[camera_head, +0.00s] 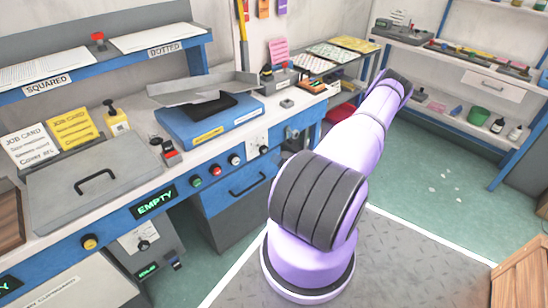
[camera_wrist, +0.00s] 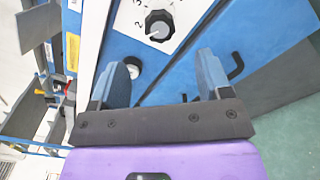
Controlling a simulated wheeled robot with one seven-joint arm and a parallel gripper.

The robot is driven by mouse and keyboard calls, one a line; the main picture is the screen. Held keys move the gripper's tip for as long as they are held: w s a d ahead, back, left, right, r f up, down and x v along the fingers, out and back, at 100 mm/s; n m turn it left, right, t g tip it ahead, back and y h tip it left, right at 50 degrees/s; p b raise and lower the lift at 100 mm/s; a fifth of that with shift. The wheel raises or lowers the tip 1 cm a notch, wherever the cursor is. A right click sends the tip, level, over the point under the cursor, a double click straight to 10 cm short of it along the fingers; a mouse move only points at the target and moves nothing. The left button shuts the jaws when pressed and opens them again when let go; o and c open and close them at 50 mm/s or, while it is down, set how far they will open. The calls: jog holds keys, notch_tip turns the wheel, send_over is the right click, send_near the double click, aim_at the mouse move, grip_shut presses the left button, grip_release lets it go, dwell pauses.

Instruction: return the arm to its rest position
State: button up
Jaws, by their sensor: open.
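My purple arm shows in the head view, reaching up and to the right from its base; its far end hides my gripper there. In the wrist view my gripper (camera_wrist: 160,82) has its two blue-grey fingers apart, with nothing between them. Past the fingers is the blue front of the workbench (camera_wrist: 270,30), with a black dial (camera_wrist: 159,26) on a numbered white plate and a black drawer handle (camera_wrist: 236,66). I cannot tell the exact distance from the fingers to the bench front.
A shelf unit (camera_head: 492,85) stands at the right. A wooden crate (camera_head: 524,275) is at the lower right.

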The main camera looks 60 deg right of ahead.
jog(key=shift+s+a, duration=0.1)
jog(key=shift+s, duration=0.25)
dwell(0.4)
jog(key=w+a+r+n+g+y, duration=0.1)
jog(key=w+a+r+n+y, duration=0.3)
jog(key=r+n+y, duration=0.4)
jog(key=w+a+r+n+g+y, duration=0.1)
jog(key=w+a+r+n+y, duration=0.35)
jog(key=r+n, duration=0.4)
jog(key=w+a+r+n+g+y, duration=0.2)
jog(key=a+r+n+g+y, duration=0.1)
jog(key=a+r+n+g, duration=1)
jog(key=s+a+r+n+g+h, duration=0.1)
jog(key=s+a+r+n+h, duration=0.25)
jog(key=a+r, duration=0.35)
jog(key=s+a+r+n+g+h, duration=0.1)
jog(key=s+a+r+n+h, duration=0.1)
jog(key=s+a+r+n, duration=0.5)
jog(key=s+a+r+n+t+h, duration=0.3)
jog(key=s+r+n+h, duration=0.3)
jog(key=s+r, duration=0.5)
jog(key=r+n+t, duration=0.1)
jog(key=n, duration=0.1)
jog(key=shift+s+a+r+n+t, duration=0.15)
jog(key=shift+s+r+n+t, duration=0.15)
jog(key=shift+r+t, duration=0.1)
